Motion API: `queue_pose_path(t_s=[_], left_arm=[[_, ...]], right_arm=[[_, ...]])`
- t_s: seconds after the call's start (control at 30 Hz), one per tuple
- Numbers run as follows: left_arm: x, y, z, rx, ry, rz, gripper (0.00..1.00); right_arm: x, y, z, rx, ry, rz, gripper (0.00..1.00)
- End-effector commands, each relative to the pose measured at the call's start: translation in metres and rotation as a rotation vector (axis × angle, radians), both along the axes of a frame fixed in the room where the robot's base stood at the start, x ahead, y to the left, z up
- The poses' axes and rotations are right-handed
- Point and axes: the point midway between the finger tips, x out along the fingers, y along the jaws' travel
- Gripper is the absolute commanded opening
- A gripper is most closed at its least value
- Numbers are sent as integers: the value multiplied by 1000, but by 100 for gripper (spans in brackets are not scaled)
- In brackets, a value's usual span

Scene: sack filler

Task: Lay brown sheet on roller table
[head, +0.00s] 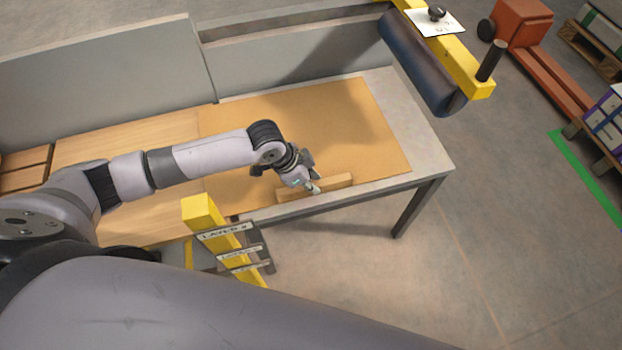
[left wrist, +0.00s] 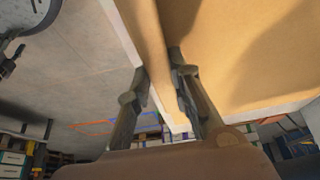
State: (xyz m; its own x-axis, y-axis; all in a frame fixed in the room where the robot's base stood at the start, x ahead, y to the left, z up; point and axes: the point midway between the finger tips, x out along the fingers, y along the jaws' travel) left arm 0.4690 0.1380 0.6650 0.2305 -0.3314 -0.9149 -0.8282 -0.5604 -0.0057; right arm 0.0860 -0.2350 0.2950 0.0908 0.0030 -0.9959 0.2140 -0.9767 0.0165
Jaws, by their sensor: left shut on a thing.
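The brown sheet (head: 345,130) lies flat on the grey-topped table (head: 425,160); it also shows in the left wrist view (left wrist: 255,55). No rollers are visible on the table. A wooden bar (head: 335,184) runs along the sheet's near edge; whether it is fixed to the sheet I cannot tell. My left gripper (head: 313,187) is shut on this bar at the table's near edge. In the left wrist view the two fingers (left wrist: 162,80) sit on either side of the bar (left wrist: 150,35). My right gripper is not in view.
Light wooden boards (head: 130,145) lie left of the sheet, before a grey panel (head: 100,80). A yellow post with labels (head: 205,220) stands close below my left arm. A yellow beam with a dark roll (head: 420,60) is at upper right.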

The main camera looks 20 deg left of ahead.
Motion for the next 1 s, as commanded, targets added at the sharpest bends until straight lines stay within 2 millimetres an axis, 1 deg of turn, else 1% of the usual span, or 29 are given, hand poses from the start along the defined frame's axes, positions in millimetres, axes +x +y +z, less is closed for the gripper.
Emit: queue_pose_path(t_s=[0.27,0.3,0.63,0.9,1.0], left_arm=[[-1,0,-3,0,2,0,0],[-1,0,-3,0,3,0,20],[-1,0,-3,0,2,1,42],[-1,0,-3,0,3,1,43],[-1,1,0,1,3,1,43]], right_arm=[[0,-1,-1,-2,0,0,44],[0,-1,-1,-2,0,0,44],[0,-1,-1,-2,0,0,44],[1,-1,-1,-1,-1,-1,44],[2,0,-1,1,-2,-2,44]])
